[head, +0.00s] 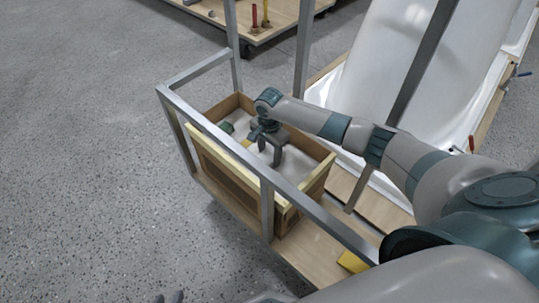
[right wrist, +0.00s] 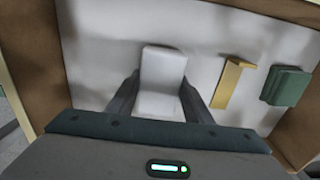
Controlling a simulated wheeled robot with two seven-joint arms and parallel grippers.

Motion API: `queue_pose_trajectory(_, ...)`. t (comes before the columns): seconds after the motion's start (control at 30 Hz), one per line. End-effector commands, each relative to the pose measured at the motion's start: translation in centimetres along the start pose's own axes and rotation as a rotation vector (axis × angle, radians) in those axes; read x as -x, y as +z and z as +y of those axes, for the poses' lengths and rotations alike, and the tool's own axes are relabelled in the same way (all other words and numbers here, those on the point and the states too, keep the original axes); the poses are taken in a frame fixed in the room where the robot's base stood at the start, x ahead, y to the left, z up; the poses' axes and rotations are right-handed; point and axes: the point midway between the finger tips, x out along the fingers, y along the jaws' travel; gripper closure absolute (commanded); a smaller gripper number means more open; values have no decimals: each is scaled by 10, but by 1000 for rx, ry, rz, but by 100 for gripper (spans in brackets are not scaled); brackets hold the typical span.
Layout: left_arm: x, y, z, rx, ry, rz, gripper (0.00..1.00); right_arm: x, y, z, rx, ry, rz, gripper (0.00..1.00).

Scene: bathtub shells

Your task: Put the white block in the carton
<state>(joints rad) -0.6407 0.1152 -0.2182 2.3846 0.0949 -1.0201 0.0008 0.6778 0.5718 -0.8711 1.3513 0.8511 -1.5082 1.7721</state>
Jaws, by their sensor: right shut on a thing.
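The white block (right wrist: 162,78) is between the two fingers of my right gripper (right wrist: 158,98) in the right wrist view. The gripper is shut on it. In the head view my right gripper (head: 277,157) points down inside the open brown carton (head: 312,147), and the block cannot be made out there. The carton's brown wall (right wrist: 35,55) and pale floor show around the block in the wrist view. Whether the block touches the floor I cannot tell. Only the dark fingertips of my left gripper (head: 169,297) show at the bottom edge; they stand apart.
A yellow angled piece (right wrist: 231,82) and a green block (right wrist: 286,86) lie in the carton, right of the white block in the wrist view. A grey metal frame (head: 222,142) with uprights surrounds the carton. White tub shells (head: 385,55) stand behind.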

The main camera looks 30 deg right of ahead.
Motion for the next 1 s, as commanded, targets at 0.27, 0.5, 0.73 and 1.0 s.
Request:
queue_pose_trajectory(0.27,1,4,0,-1,0,-16,69,-1,0,0,0,0,-1,75)
queue_pose_trajectory(0.5,0,8,0,-1,-1,-30,69,-2,0,0,0,-1,0,36)
queue_pose_trajectory(0.73,-2,8,0,-1,-1,-26,69,-1,0,0,0,-1,0,36)
queue_pose_trajectory(1.0,3,7,-2,-2,-7,-41,69,23,0,-1,1,-2,-1,36)
